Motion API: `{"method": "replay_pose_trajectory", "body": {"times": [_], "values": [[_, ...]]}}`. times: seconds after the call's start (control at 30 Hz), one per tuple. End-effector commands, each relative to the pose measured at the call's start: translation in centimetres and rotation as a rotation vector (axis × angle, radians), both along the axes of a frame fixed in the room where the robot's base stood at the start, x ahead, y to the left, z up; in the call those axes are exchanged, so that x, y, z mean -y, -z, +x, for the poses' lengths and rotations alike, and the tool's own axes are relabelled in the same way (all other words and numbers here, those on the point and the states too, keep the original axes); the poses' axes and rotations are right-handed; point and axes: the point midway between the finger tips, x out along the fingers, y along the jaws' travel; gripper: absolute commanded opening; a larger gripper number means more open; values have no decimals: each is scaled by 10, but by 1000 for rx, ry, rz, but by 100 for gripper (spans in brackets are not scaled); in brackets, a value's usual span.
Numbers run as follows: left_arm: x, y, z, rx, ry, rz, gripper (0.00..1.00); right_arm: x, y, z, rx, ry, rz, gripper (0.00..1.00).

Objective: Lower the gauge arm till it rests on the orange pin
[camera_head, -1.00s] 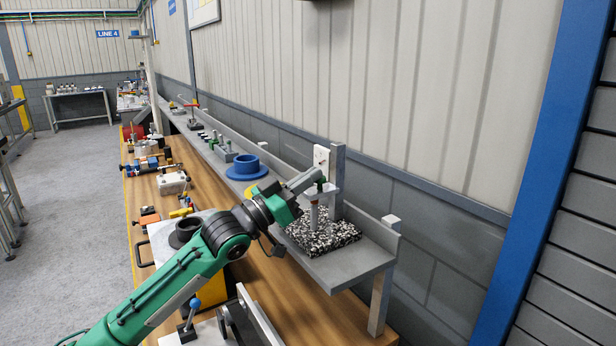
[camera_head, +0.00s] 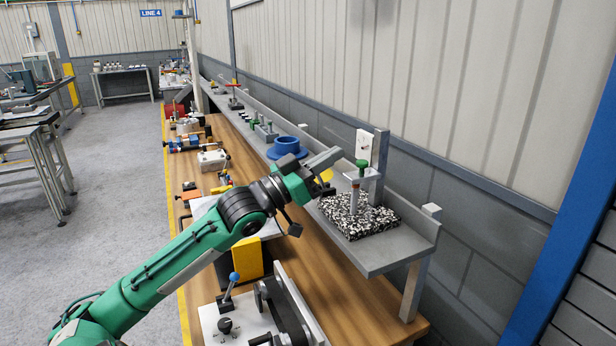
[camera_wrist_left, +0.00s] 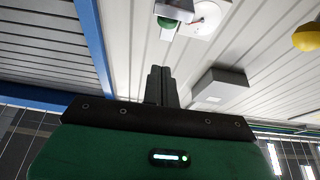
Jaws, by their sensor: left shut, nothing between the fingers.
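The gauge stands on a black-and-white speckled base (camera_head: 358,222) on the grey shelf in the head view. Its short grey gauge arm (camera_head: 366,175) juts from the upright post, with a green knob (camera_head: 362,164) on top and a grey vertical rod (camera_head: 354,198) below. My left gripper (camera_head: 338,157) is shut and empty, just left of the knob and apart from it. In the left wrist view its shut fingers (camera_wrist_left: 161,84) point toward a green knob (camera_wrist_left: 167,25). I cannot make out an orange pin. My right gripper is not in view.
A blue flanged ring (camera_head: 287,148) sits on the shelf (camera_head: 385,258) behind my gripper. A raised grey lip and the wall bound the shelf on the right. Below my arm, a clamp fixture with a blue ball lever (camera_head: 234,277) stands on the wooden bench (camera_head: 370,318).

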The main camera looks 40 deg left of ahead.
Motion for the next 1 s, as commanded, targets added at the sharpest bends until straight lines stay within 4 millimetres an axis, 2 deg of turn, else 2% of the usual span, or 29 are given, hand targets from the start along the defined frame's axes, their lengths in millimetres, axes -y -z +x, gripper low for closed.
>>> {"method": "replay_pose_trajectory", "body": {"times": [0.2,0.5,1.0], "values": [[-7,11,-19,-2,0,2,0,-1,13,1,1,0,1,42],[-14,17,-36,0,0,1,0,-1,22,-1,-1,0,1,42],[-16,17,-41,1,1,0,0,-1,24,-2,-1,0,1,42]]}}
